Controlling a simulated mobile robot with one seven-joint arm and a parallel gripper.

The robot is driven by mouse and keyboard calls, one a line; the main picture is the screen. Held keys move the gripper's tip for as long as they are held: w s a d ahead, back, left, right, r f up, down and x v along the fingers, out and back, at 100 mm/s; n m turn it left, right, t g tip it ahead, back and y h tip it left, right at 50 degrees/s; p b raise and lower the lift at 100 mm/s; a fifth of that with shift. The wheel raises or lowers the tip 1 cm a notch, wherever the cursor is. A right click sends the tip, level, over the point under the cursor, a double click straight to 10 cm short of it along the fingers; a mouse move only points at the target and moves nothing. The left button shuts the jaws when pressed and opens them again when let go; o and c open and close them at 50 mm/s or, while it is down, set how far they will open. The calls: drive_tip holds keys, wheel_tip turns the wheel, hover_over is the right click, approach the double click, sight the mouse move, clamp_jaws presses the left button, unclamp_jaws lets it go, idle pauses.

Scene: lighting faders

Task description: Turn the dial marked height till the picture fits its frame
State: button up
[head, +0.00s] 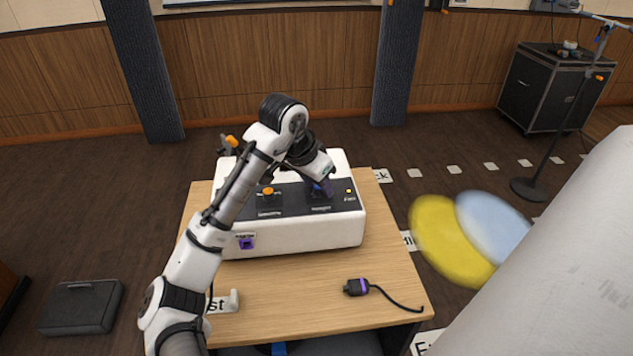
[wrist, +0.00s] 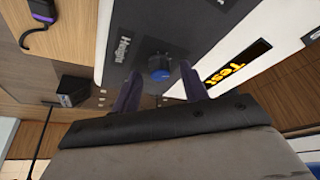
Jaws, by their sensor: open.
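The white console (head: 290,235) stands on the wooden table, with a dark control panel on its sloped top. In the wrist view, the blue dial (wrist: 160,68) sits on a dark plate whose label appears to read Height (wrist: 121,40). My gripper (wrist: 160,72) is open, with one purple finger on each side of the blue dial; gaps show between dial and fingers. In the head view my gripper (head: 322,186) is over the right dial and mostly hides it. An orange-topped control (head: 267,191) is to its left.
A purple-banded plug with a black cable (head: 358,287) lies on the table's (head: 285,312) front right. Blurred yellow (head: 440,240) and pale blue (head: 493,228) light patches lie on the floor at right. A black case (head: 545,88) and a stand (head: 562,130) are farther back.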

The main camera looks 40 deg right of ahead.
drive_tip(key=b+v, duration=0.1)
drive_tip(key=v, duration=1.2)
drive_tip(key=shift+a+r, duration=0.15)
drive_tip(key=shift+r, duration=0.25)
